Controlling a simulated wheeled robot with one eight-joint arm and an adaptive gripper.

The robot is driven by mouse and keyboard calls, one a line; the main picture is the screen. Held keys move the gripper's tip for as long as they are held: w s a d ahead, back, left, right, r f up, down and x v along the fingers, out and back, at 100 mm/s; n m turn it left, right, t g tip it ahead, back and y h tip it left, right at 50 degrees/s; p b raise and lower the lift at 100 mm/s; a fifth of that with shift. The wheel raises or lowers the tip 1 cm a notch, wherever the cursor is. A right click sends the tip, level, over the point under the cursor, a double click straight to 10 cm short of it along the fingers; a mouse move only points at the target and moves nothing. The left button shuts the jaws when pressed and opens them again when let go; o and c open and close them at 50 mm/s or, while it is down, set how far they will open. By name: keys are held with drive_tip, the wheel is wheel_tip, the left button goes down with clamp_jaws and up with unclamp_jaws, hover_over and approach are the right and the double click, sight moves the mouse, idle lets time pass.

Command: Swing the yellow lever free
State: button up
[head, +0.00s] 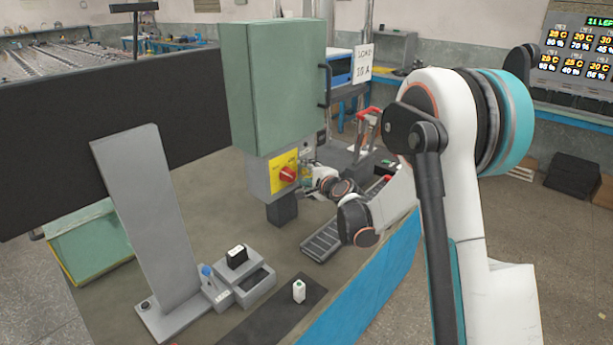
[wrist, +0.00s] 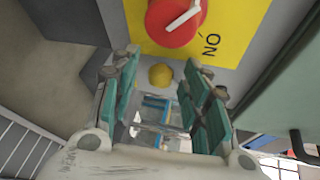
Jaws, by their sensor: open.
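A round yellow knob (wrist: 161,75), which looks like the end of the yellow lever, shows in the wrist view just below the yellow plate. My gripper (wrist: 166,88) is open, with its green-padded fingers on either side of the knob in the picture. I see a gap between each finger and the knob, and no contact. The rest of the lever is hidden or too small to make out. In the head view my gripper (head: 307,177) is at the right side of the grey switch box (head: 265,180), and the lever cannot be told apart there.
A red rotary switch (wrist: 176,18) sits on the yellow plate (wrist: 228,35) above the knob. A green cabinet (head: 268,85) stands over the box. A grey upright panel (head: 150,220), a small device (head: 243,282) and a white bottle (head: 299,291) stand on the bench.

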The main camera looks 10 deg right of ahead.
clamp_jaws()
drive_tip(key=shift+f, duration=0.1)
idle(0.4)
drive_tip(key=w+d+f+n+t+y, duration=0.1)
drive_tip(key=w+d+f+n+t, duration=0.2)
drive_tip(key=n, duration=0.9)
drive_tip(key=shift+d+f+n+t+y, duration=0.35)
drive_tip(key=shift+d+f+t, duration=0.2)
drive_tip(key=shift+t, duration=0.85)
drive_tip(key=shift+d+r, duration=0.1)
